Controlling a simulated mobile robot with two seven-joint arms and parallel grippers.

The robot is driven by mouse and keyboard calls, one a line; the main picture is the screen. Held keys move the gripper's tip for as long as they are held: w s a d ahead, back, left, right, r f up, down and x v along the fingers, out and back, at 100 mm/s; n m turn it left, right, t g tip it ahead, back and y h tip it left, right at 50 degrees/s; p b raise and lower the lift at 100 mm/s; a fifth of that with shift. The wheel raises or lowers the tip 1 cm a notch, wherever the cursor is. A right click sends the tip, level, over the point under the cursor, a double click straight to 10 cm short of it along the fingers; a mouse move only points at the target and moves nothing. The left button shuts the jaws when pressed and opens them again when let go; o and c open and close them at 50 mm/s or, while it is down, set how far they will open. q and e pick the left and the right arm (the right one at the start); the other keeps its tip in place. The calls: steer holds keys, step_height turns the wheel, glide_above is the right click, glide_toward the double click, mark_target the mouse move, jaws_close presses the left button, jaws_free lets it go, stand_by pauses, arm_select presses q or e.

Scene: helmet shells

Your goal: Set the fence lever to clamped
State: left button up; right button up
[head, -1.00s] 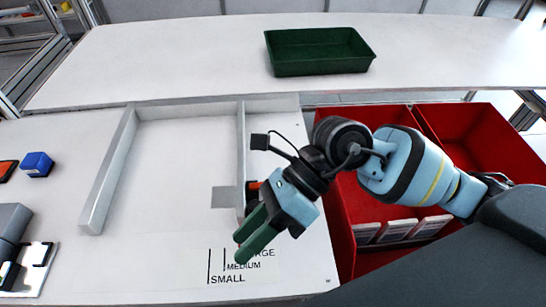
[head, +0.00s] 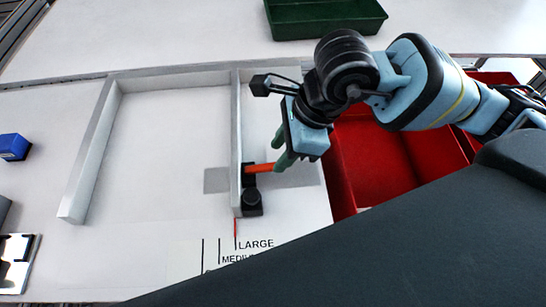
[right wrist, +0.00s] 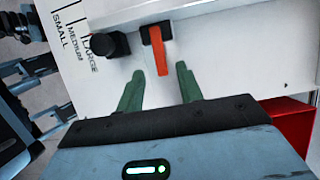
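The orange-red fence lever (head: 260,168) sticks out to the right from the grey fence rail (head: 236,140), roughly square to it. A black knob (head: 252,202) sits just nearer on the same rail. My right gripper (head: 281,158) is at the lever's free end, its green fingers partly covering that end. In the right wrist view, the right gripper (right wrist: 160,72) is open, with the tip of the lever (right wrist: 160,50) in line with the gap between its fingers. I cannot tell whether either finger touches it.
Lines marked LARGE, MEDIUM and a hidden word (head: 240,248) lie on the white board below the rail. A red bin (head: 375,165) stands at right and a green tray (head: 325,18) behind. A blue block (head: 14,147) lies at far left. The board left of the rail is clear.

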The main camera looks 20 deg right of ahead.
mark_target(270, 166)
steer(key=shift+x, duration=2.1)
jaws_close()
